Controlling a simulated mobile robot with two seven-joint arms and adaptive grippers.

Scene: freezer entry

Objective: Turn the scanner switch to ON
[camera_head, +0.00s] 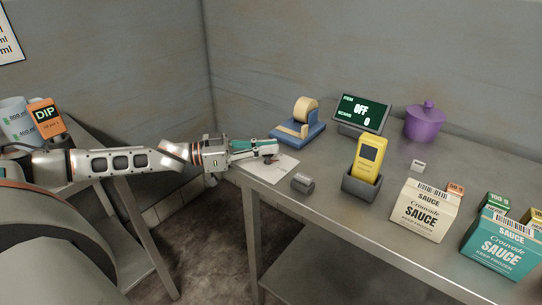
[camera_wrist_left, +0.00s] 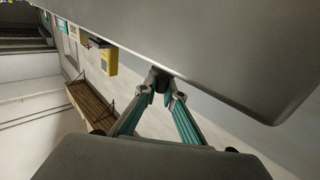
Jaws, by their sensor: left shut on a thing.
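The yellow scanner (camera_head: 369,158) stands upright in a dark grey cradle (camera_head: 361,186) on the metal table. Its dark screen faces me, and I cannot make out a switch on it. The scanner display (camera_head: 361,113) behind it reads OFF and 0. My left gripper (camera_head: 270,153) is over the paper at the table's left end, left of the scanner and apart from it. Its teal fingers are shut on a small dark object (camera_wrist_left: 158,78), mostly hidden between the fingertips. A yellow thing, likely the scanner (camera_wrist_left: 105,58), shows in the left wrist view. My right gripper is not in view.
A grey cylinder (camera_head: 302,183) lies between paper (camera_head: 270,172) and cradle. A blue tape dispenser (camera_head: 298,128) stands behind. A purple pot (camera_head: 425,122), a white sauce carton (camera_head: 423,208) and a teal sauce carton (camera_head: 499,246) stand right. An orange DIP box (camera_head: 46,118) is far left.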

